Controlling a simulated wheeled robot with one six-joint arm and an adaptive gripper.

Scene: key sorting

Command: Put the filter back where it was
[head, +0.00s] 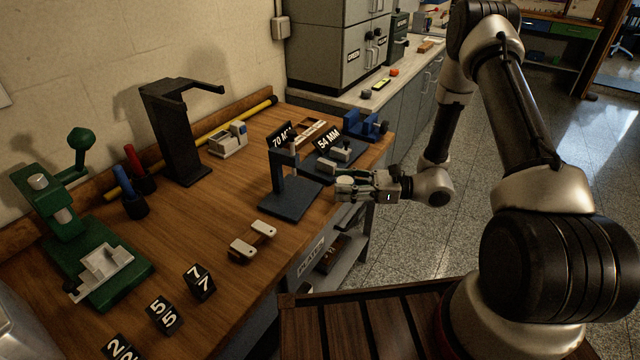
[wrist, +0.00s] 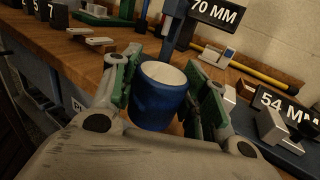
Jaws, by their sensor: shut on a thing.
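A short blue cylinder with a pale top (wrist: 161,100), which looks like the filter, stands roughly upright between the fingers of my gripper (wrist: 165,86) in the wrist view. My gripper (head: 352,187) is shut on it. In the head view it is held near the table's right edge, just right of the blue stand marked 70 MM (head: 290,198). Only its pale top (head: 345,180) shows clearly there. The fixture marked 54 MM (head: 325,163) stands behind my gripper, and to its right in the wrist view (wrist: 272,128).
A pale two-ended piece (head: 252,242) and number blocks (head: 200,281) lie along the table's front. A black stand (head: 178,130), a grey and white device (head: 228,139) and a green press (head: 75,240) stand farther left. A blue fixture (head: 366,126) sits at the table's far corner.

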